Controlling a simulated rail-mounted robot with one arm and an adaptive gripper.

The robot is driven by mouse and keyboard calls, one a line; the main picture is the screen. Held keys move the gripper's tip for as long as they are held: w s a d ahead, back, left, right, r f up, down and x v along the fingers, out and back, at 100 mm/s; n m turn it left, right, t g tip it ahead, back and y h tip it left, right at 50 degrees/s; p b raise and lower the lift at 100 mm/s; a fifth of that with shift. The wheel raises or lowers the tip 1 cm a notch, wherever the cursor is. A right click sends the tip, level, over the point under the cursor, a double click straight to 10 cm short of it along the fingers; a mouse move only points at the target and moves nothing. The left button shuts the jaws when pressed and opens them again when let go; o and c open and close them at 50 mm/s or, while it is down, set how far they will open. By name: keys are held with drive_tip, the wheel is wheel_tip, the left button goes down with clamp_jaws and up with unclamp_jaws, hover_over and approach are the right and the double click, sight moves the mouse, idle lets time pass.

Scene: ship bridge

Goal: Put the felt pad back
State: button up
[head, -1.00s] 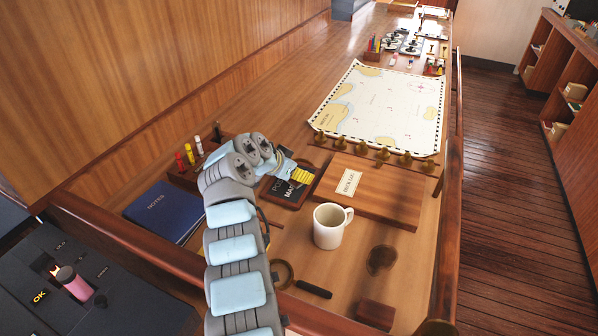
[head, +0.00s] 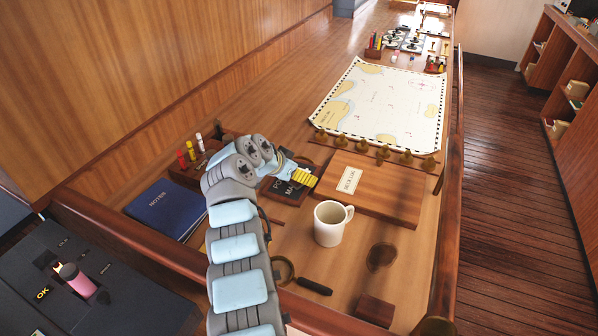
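I cannot tell for sure which thing is the felt pad. A flat dark brown oval patch (head: 381,257) lies on the table right of the mug; it could be a pad or a stain. A reddish-brown block (head: 375,310) sits near the table's front edge. My gripper (head: 304,178) has yellow fingertips and is over the right side of a dark tray with white lettering (head: 283,188), close to the wooden box's left edge. My arm hides part of the tray. The fingers look close together, but the gap and anything between them are not clear.
A white mug (head: 332,222) stands in front of the labelled wooden box (head: 380,190). A magnifying glass (head: 313,286) lies near the front rail. A blue notes book (head: 165,209) and a marker holder (head: 186,176) are at left. A chart (head: 385,108) covers the table behind.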

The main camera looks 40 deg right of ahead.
drive_tip(key=b+v, duration=0.4)
drive_tip(key=v, duration=0.8)
idle(0.4)
